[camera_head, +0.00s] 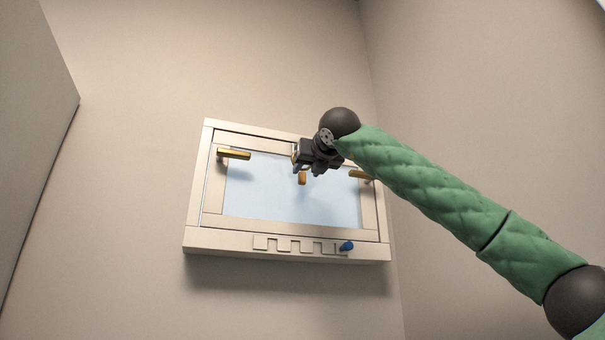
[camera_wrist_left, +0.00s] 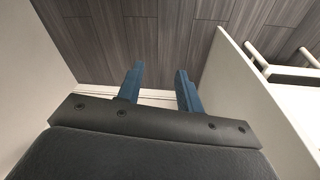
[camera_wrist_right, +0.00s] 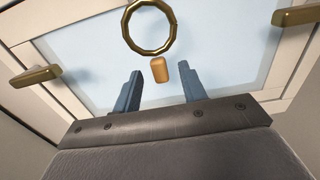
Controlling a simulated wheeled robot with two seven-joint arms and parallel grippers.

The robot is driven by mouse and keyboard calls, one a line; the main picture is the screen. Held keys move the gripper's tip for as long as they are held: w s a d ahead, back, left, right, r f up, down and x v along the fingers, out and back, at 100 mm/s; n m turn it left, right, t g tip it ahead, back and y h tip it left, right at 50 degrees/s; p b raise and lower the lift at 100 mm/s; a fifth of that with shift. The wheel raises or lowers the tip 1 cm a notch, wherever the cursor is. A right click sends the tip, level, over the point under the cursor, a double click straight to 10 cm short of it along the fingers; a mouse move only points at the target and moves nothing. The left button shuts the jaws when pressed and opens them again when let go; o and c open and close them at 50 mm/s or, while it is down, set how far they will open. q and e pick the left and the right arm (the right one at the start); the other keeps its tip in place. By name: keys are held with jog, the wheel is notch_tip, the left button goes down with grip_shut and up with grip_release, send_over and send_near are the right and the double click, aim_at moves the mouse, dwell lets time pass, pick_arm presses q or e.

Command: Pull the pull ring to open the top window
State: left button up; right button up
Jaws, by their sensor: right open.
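The top window (camera_head: 290,190) is a white-framed pane high on the wall. In the right wrist view a round brass pull ring (camera_wrist_right: 149,27) hangs in front of the pane, beyond my right fingertips and above a small gold peg (camera_wrist_right: 159,70). My right gripper (camera_wrist_right: 157,88) is open and empty, with the peg seen between its fingers and the ring apart from them. In the head view the right gripper (camera_head: 303,166) is at the window's upper middle and the ring is mostly hidden by it. My left gripper (camera_wrist_left: 160,82) is open and empty, pointing at the floor.
Brass handles stand at the window's left (camera_head: 234,154) and right (camera_head: 360,175). A blue knob (camera_head: 346,246) sits by a notched track on the lower frame. A white panel (camera_wrist_left: 270,110) with bars stands right of my left gripper. Wall around the window is bare.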

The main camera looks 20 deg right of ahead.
aim_at(303, 174)
pick_arm(q)
notch_tip(303, 174, down, 9)
jog(key=p, duration=0.2)
jog(key=shift+s+a, duration=0.3)
jog(key=shift+a, duration=0.05)
pick_arm(e)
jog(key=w, duration=0.4)
jog(key=shift+w+a, duration=0.15)
jog(key=shift+w, duration=0.15)
pick_arm(q)
jog(key=shift+f, duration=0.1)
pick_arm(e)
jog(key=shift+c, duration=0.4)
pick_arm(q)
jog(key=shift+s+f, duration=0.1)
pick_arm(e)
grip_shut()
